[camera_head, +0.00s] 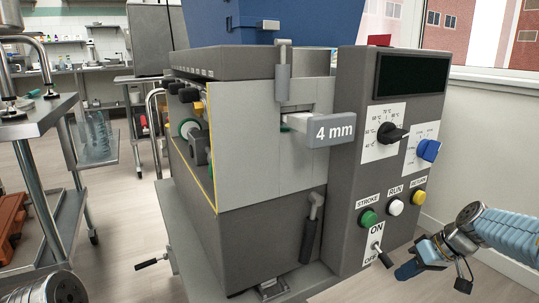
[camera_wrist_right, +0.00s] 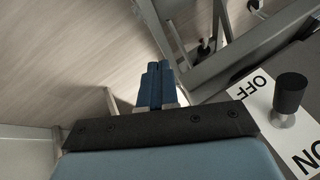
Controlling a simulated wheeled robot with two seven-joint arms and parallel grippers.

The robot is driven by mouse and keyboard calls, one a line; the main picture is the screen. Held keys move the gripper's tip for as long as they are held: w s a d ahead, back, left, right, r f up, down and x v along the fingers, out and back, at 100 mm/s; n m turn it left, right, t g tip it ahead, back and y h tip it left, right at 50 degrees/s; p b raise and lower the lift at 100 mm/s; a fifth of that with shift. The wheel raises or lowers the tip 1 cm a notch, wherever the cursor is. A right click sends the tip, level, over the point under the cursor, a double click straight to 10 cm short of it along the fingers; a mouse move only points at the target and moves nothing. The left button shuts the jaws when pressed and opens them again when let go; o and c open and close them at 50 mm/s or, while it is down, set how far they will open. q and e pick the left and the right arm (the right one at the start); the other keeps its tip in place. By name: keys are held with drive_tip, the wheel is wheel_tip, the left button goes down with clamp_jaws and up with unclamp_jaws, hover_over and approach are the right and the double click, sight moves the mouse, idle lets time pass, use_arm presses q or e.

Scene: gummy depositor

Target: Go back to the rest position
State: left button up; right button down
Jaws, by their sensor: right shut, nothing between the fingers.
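My right gripper (camera_head: 408,268) is in the head view at the lower right, its arm coming in from the right edge. Its blue fingers are together and hold nothing; they also show in the right wrist view (camera_wrist_right: 155,86). The gripper is low, beside the lower right of the machine's control panel (camera_head: 352,160). The black-tipped ON/OFF toggle (camera_head: 381,254) is just above and left of it. In the right wrist view the toggle (camera_wrist_right: 289,98) stands right of the fingers, apart from them. My left gripper does not show.
The grey depositor (camera_head: 265,225) with its blue hopper (camera_head: 235,22) fills the middle. A 4 mm plate (camera_head: 331,131) and levers stick out of its front. A steel table (camera_head: 40,118) stands at the left. Open floor shows at the lower left; a white wall (camera_head: 485,150) is at the right.

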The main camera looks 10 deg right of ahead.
drive_tip(key=s+a+f+m+g, duration=0.15)
drive_tip(key=a+f, duration=0.25)
drive_tip(key=f, duration=0.5)
drive_tip(key=s+a+f+m+g+h, duration=0.15)
drive_tip(key=a+f, duration=0.25)
drive_tip(key=f, duration=0.6)
drive_tip(key=s+a+f, duration=0.2)
drive_tip(key=a+f, duration=0.1)
drive_tip(key=f, duration=0.6)
drive_tip(key=s+a+f+m+g, duration=0.1)
drive_tip(key=s+a+f, duration=1.05)
drive_tip(key=s, duration=0.25)
drive_tip(key=w+a+r+p, duration=0.1)
drive_tip(key=a+r+p, duration=0.3)
drive_tip(key=r+p, duration=0.5)
wheel_tip(320, 180, up, 3)
drive_tip(key=shift+r+n+t, duration=0.1)
drive_tip(key=shift+n+t, duration=0.3)
